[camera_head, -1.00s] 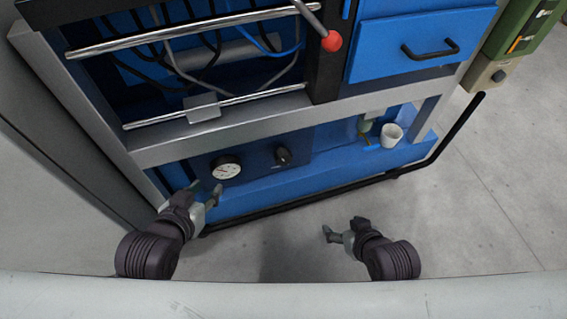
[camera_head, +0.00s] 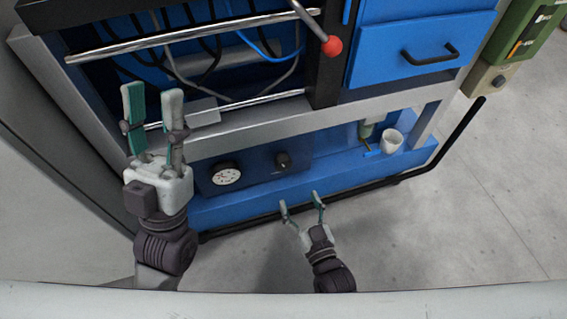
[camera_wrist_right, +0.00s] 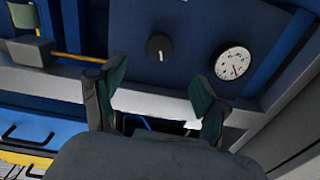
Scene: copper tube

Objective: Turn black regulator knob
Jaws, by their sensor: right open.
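The black regulator knob (camera_head: 283,160) sits on the dark blue panel at the lower part of the machine, right of a round white gauge (camera_head: 227,174). In the right wrist view the knob (camera_wrist_right: 159,47) shows a white mark and lies beyond the fingers, with the gauge (camera_wrist_right: 233,63) to its right. My right gripper (camera_head: 302,200) is open and empty, below and in front of the knob, apart from it; its two fingers also show in the wrist view (camera_wrist_right: 155,95). My left gripper (camera_head: 153,107) is raised at the left in front of the metal rails, open with nothing between its fingers.
A lever with a red ball (camera_head: 331,45) hangs above. A white cup (camera_head: 391,139) stands on the blue shelf to the right. A black rail (camera_head: 370,183) runs along the machine's front lower edge. The floor to the right is clear.

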